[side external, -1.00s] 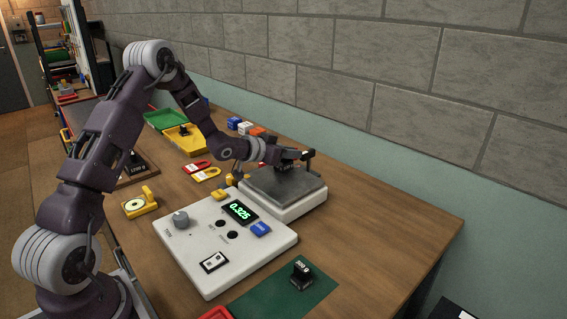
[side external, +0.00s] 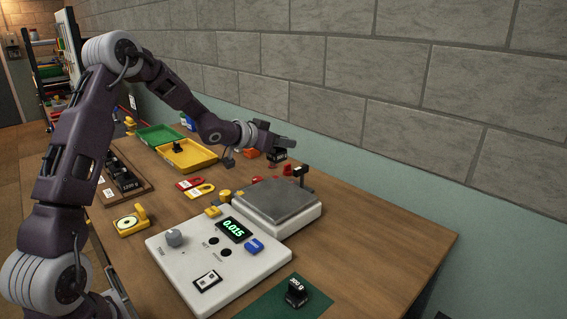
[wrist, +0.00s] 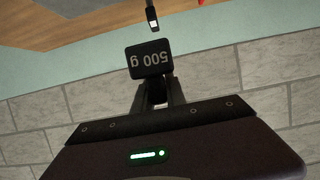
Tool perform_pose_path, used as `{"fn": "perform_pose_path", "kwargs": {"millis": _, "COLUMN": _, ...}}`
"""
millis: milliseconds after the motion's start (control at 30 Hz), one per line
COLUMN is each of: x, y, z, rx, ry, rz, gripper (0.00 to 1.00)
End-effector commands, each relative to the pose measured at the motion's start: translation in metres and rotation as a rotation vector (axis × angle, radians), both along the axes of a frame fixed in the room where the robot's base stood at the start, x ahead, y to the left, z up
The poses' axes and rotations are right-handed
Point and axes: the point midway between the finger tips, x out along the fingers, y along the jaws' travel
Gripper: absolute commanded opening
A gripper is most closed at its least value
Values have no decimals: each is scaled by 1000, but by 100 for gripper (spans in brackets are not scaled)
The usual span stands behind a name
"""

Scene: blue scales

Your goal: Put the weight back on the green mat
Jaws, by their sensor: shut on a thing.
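My gripper (side external: 282,146) is shut on a black weight (side external: 278,156), held in the air above and behind the scale's pan. In the wrist view the weight (wrist: 150,60) reads "500 g" upside down, in front of my gripper's fingers (wrist: 158,92). The green mat (side external: 258,307) lies at the front edge of the picture, partly cut off. Another black weight (side external: 296,293) stands upright on it; its label is too small to read surely. The scale's grey pan (side external: 275,199) is empty. The display (side external: 234,230) reads 0.015.
The white control panel (side external: 215,265) lies between the mat and the yellow parts behind. A dark post (side external: 301,170) rises at the pan's far corner. A yellow tray (side external: 187,156) and green tray (side external: 157,136) stand behind. Wood right of the scale is clear.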

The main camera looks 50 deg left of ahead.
Motion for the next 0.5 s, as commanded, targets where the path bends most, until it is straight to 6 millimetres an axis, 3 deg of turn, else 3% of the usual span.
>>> {"fn": "perform_pose_path", "kwargs": {"millis": 100, "x": 0, "y": 1, "z": 15, "rx": 1, "ry": -3, "rz": 1, "gripper": 0}}
{"fn": "perform_pose_path", "kwargs": {"millis": 267, "x": -10, "y": -10, "z": 15, "rx": 5, "ry": 4, "rz": -26, "gripper": 0}}
{"fn": "perform_pose_path", "kwargs": {"millis": 367, "x": -32, "y": -32, "z": 7, "rx": 12, "ry": 14, "rz": -79, "gripper": 0}}
{"fn": "perform_pose_path", "kwargs": {"millis": 500, "x": -79, "y": -74, "z": -2, "rx": 16, "ry": 20, "rz": -172, "gripper": 0}}
